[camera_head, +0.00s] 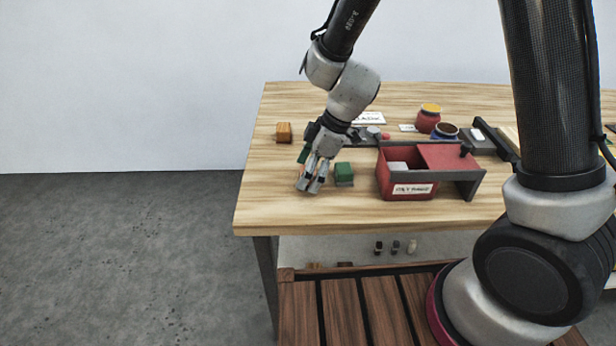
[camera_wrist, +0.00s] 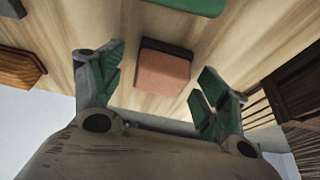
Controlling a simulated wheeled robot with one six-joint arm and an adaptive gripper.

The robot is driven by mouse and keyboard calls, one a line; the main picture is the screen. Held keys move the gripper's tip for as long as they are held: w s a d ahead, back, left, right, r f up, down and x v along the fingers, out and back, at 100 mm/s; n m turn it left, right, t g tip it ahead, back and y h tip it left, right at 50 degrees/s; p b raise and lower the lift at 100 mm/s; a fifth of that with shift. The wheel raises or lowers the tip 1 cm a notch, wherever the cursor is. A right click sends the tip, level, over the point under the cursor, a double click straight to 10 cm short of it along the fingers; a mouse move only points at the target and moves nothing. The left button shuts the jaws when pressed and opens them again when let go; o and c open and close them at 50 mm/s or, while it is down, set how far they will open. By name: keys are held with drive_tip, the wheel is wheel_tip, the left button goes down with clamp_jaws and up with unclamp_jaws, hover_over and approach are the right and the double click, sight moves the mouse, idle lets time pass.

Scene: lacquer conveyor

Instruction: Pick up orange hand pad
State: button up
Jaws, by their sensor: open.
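A salmon-orange block with a dark brown backing, which looks like the orange hand pad (camera_wrist: 163,72), lies on the wooden table in the wrist view. My gripper (camera_wrist: 162,82) is open, with one green-lined finger on each side of the pad. I see no finger touching it. In the head view my gripper (camera_head: 311,184) points down at the table's left part and hides most of the pad.
A green block (camera_head: 344,171) stands just right of my gripper. A brown-orange block (camera_head: 283,132) is at the back left. A red box (camera_head: 405,185) with a label, a red jar (camera_head: 428,120) and a blue-rimmed bowl (camera_head: 445,133) stand farther right. The table's front left is clear.

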drive_tip(key=shift+a+f, duration=0.1)
drive_tip(key=shift+f, duration=0.15)
drive_tip(key=c, duration=1.1)
